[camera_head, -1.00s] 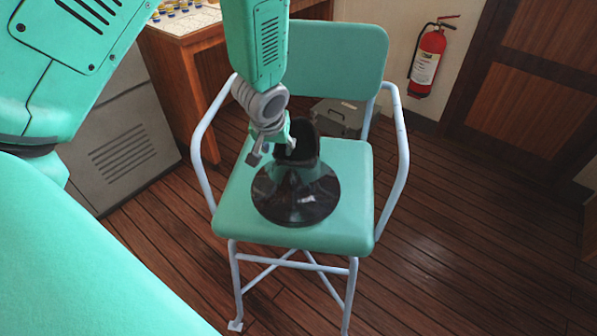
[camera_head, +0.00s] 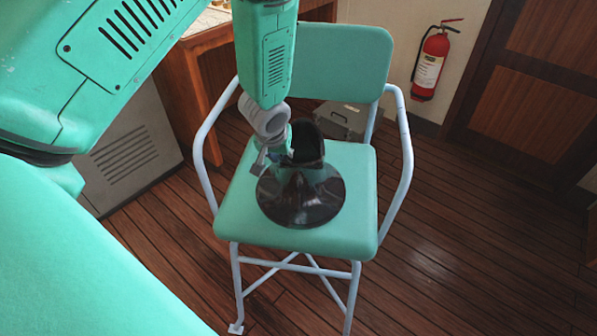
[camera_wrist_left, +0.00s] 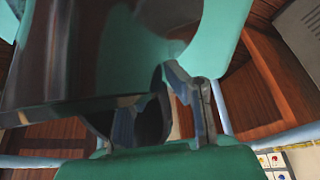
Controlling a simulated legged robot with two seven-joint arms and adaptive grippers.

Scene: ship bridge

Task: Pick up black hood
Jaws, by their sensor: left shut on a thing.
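The black hood (camera_head: 300,195) is a glossy dark piece with a wide round base and a raised, open neck. It stands on the green seat of the chair (camera_head: 347,224), or very close above it; I cannot tell which. My left gripper (camera_head: 281,157) reaches down from above and is shut on the left side of the hood's neck. In the left wrist view the hood (camera_wrist_left: 60,60) fills the upper left, close to the gripper fingers (camera_wrist_left: 170,110). The far finger is partly hidden by the hood in the head view. My right gripper is not in view.
The chair has pale tubular armrests (camera_head: 405,150) on both sides and a green backrest (camera_head: 345,62). A wooden desk (camera_head: 185,80) and a grey cabinet (camera_head: 130,150) stand at the left. A fire extinguisher (camera_head: 430,65) hangs on the wall.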

